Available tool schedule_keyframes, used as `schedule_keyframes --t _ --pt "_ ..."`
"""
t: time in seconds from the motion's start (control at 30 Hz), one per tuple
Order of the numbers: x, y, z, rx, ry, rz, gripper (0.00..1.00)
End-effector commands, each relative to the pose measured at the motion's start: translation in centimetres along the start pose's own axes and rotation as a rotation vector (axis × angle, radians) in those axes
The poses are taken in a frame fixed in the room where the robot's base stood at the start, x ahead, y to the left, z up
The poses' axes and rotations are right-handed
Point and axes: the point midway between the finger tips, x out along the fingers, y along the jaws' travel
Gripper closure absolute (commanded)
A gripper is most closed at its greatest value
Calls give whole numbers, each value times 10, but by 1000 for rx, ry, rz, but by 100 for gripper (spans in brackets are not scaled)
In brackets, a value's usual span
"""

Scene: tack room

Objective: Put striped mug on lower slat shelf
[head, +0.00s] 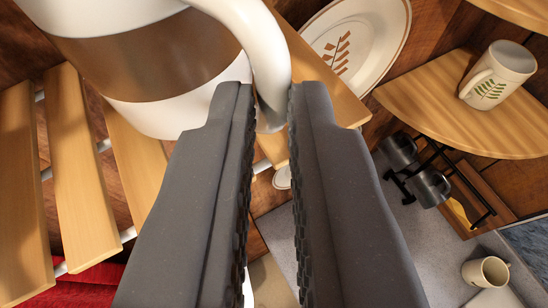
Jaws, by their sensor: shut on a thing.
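The striped mug (160,60), white with a broad brown band, fills the upper left of the head view, close to the camera. Its handle passes between the fingertips of my gripper (271,108), which is shut on the handle. The mug appears tilted in the picture, and its top is cut off by the frame. A slat shelf (85,185) of pale wooden slats on white rods lies beyond and below the mug at the left. I cannot tell whether the mug touches the slats.
A white plate (376,38) with a leaf pattern stands right of the mug. A rounded wooden shelf (440,108) holds a leaf-pattern mug (498,75). Dark metal mugs (430,187) sit on a rack below it. A cream mug (486,272) is at the lower right. Red cloth (75,290) shows below the slats.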

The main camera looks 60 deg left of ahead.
Motion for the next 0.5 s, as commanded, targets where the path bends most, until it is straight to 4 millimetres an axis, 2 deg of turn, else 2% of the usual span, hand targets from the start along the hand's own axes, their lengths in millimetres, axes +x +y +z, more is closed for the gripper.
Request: schedule_keyframes --t 0.5 --pt "2 0 6 1 0 0 100"
